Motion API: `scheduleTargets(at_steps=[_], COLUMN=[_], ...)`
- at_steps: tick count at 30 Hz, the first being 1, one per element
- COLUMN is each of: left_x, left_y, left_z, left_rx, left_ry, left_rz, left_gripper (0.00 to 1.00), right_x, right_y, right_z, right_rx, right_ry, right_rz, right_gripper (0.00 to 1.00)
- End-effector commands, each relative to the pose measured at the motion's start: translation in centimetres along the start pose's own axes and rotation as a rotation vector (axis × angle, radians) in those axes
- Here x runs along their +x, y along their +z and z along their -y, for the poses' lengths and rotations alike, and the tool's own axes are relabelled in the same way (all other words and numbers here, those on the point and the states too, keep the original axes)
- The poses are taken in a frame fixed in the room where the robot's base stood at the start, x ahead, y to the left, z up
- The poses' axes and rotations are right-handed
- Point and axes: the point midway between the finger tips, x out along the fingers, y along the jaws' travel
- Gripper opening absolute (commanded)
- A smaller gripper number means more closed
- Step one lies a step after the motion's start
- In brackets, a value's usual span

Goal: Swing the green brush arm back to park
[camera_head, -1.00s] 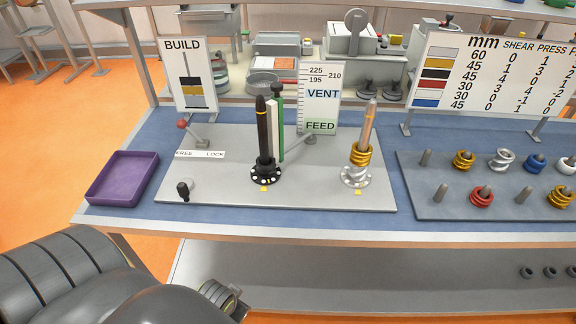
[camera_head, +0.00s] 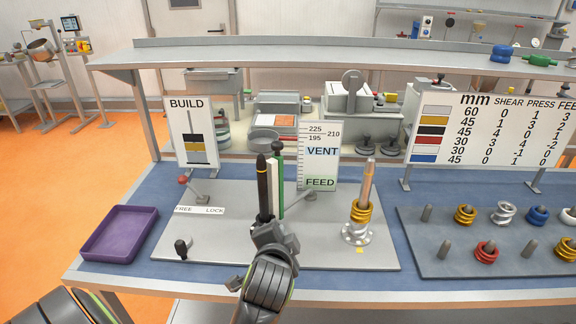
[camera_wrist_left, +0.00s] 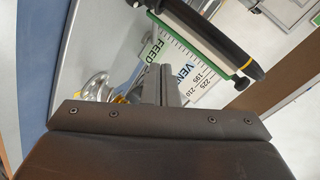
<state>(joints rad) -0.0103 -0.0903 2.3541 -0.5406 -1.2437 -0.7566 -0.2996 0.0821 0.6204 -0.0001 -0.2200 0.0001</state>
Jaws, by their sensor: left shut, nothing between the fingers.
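The green brush arm (camera_head: 279,190) stands upright beside a white strip, just right of the black, yellow-banded screw (camera_head: 263,188), with a black knob on top. In the left wrist view the green arm (camera_wrist_left: 199,46) runs diagonally beyond the fingers, with its knob (camera_wrist_left: 243,83) at the right end. My left gripper (camera_head: 275,236) is in front of the black screw's foot and hides it. In the wrist view its fingers (camera_wrist_left: 162,84) are shut and empty, appearing apart from the green arm. My right gripper is out of view.
A silver screw with gold coils (camera_head: 359,213) stands to the right. A red-knobbed lever (camera_head: 190,187) and a black knob (camera_head: 181,247) are on the left of the grey plate. A purple tray (camera_head: 118,232) is at far left. A VENT/FEED card (camera_head: 320,155) stands behind.

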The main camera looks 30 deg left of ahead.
Motion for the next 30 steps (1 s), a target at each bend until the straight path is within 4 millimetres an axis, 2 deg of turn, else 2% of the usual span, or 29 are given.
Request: scheduleTargets(at_steps=[1,3,6,9,13,17,23,30], left_x=[0.1,-0.1,-0.7,-1.2,-1.4,-0.7,1.6,5.5], left_y=[-2.8,-5.5,-8.5,-10.2,-11.1,-11.3,-11.6,-12.1], left_z=[2.1,4.6,7.4,9.1,10.1,10.5,11.5,13.1], left_rx=[0.055,0.140,0.234,0.296,0.331,0.339,0.340,0.338], left_ry=[-0.075,-0.170,-0.274,-0.341,-0.376,-0.380,-0.380,-0.379], left_rz=[-0.035,-0.057,-0.069,-0.068,-0.064,-0.064,-0.063,-0.061], left_gripper=[0.00,0.00,0.00,0.00,0.00,0.00,0.00,0.00], right_x=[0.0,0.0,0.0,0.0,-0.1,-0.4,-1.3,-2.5], right_y=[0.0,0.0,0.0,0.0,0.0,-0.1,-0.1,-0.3], right_z=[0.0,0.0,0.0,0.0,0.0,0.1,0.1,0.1], right_rx=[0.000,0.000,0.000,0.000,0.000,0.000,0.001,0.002], right_ry=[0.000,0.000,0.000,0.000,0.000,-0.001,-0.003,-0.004], right_rz=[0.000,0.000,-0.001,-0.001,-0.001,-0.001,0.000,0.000], right_gripper=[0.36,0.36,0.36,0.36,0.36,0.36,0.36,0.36])
